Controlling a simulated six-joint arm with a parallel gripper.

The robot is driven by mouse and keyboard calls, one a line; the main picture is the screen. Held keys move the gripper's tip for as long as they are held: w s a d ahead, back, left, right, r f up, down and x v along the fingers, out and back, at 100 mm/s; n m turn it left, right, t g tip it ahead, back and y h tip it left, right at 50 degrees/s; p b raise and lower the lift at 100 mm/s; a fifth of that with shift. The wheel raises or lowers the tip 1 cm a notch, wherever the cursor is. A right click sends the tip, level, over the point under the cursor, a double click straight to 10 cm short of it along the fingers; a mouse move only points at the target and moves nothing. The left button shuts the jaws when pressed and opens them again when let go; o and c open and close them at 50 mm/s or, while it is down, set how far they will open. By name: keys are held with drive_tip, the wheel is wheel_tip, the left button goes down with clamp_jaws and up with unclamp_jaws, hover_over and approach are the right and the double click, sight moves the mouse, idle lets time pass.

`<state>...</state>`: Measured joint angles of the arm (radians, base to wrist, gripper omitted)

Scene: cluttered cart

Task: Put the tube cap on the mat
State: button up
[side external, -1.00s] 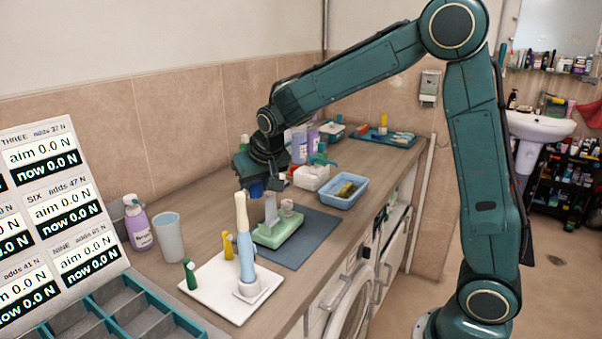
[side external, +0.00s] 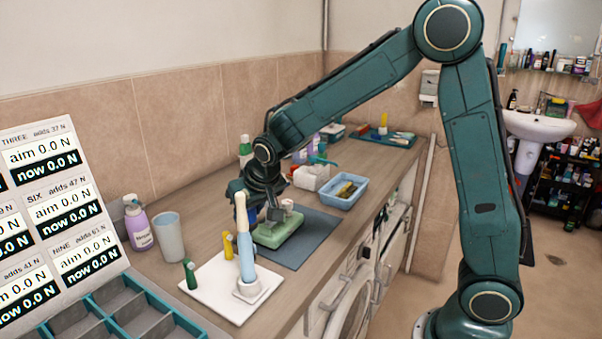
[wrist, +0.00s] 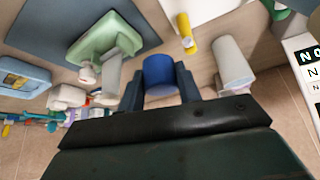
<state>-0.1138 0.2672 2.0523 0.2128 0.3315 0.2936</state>
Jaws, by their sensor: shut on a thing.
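My gripper (side external: 258,207) is shut on a blue cylindrical cap (wrist: 160,74), which sits between the two fingers in the wrist view. In the side view only a small part of the blue cap (side external: 252,215) shows, behind the white-and-blue upright toothbrush-like object. The grey-blue mat (side external: 313,236) lies flat on the counter, to the right of the gripper; it also shows in the wrist view (wrist: 42,30). A green stand (side external: 276,233) rests on the mat with a grey upright piece and a small white-and-pink item. Whether the cap touches the counter is hidden.
A grey cup (side external: 169,237) and purple bottle (side external: 138,225) stand left. A blue basin (side external: 333,198) sits beyond the mat. The mat's right part is bare.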

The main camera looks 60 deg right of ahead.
wheel_tip(320, 180, up, 16)
drive_tip(key=m+g+h, duration=0.4)
drive_tip(key=m+g, duration=0.2)
drive_tip(key=m, duration=0.9)
hover_over(332, 220)
drive_tip(key=a, duration=0.2)
drive_tip(key=shift+f, duration=2.65)
wheel_tip(332, 220, down, 16)
drive_tip(key=shift+r, duration=0.15)
drive_tip(key=shift+f, duration=2.15)
drive_tip(key=shift+f, duration=0.6)
